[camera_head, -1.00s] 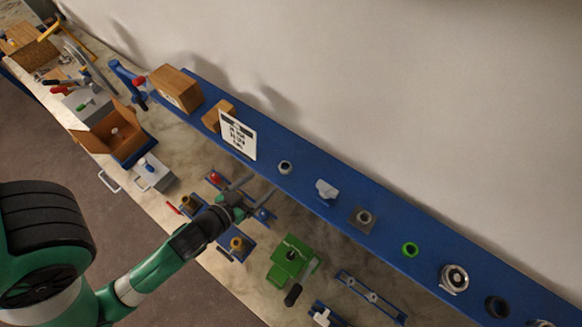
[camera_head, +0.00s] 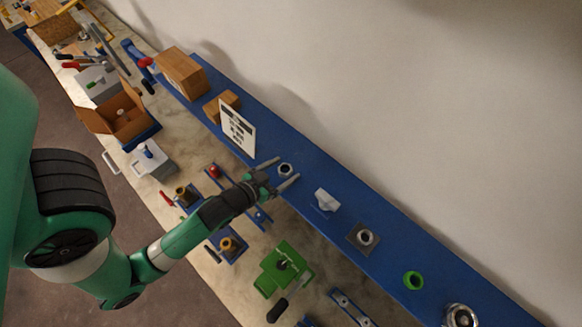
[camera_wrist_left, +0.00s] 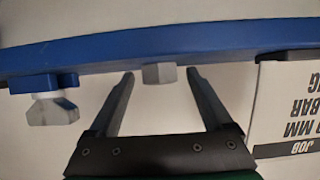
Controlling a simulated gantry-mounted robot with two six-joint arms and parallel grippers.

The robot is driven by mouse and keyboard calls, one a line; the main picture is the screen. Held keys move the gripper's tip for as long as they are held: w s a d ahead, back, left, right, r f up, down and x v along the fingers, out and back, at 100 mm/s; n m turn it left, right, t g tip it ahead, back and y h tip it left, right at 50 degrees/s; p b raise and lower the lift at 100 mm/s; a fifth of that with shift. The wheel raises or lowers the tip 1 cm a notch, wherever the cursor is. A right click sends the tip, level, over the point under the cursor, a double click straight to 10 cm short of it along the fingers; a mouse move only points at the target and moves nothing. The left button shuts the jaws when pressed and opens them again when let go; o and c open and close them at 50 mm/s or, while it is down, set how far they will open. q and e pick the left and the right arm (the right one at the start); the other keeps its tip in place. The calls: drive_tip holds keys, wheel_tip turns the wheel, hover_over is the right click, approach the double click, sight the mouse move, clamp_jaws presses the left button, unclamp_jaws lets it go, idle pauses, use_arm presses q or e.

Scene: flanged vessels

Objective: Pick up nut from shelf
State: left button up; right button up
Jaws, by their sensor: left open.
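A small grey metal nut (camera_head: 286,170) sits on the blue shelf (camera_head: 325,177). My left gripper (camera_head: 287,168) is open, its two fingertips reaching over the shelf edge on either side of the nut. In the left wrist view, the hexagonal nut (camera_wrist_left: 159,74) shows against the blue shelf (camera_wrist_left: 215,43), between the open fingertips of my left gripper (camera_wrist_left: 158,76). A gap shows on both sides, so neither finger seems to touch it. My right gripper is not in view.
A white printed sign (camera_head: 238,128) and wooden blocks (camera_head: 181,73) stand on the shelf to the left. A pale fitting (camera_head: 326,199), a square-flanged part (camera_head: 363,236) and a green ring (camera_head: 413,280) are to the right. A green vise (camera_head: 281,268) stands on the bench below.

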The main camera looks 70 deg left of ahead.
use_arm(q)
drive_tip(key=shift+s, duration=0.15)
drive_tip(key=shift+c, duration=0.3)
clamp_jaws()
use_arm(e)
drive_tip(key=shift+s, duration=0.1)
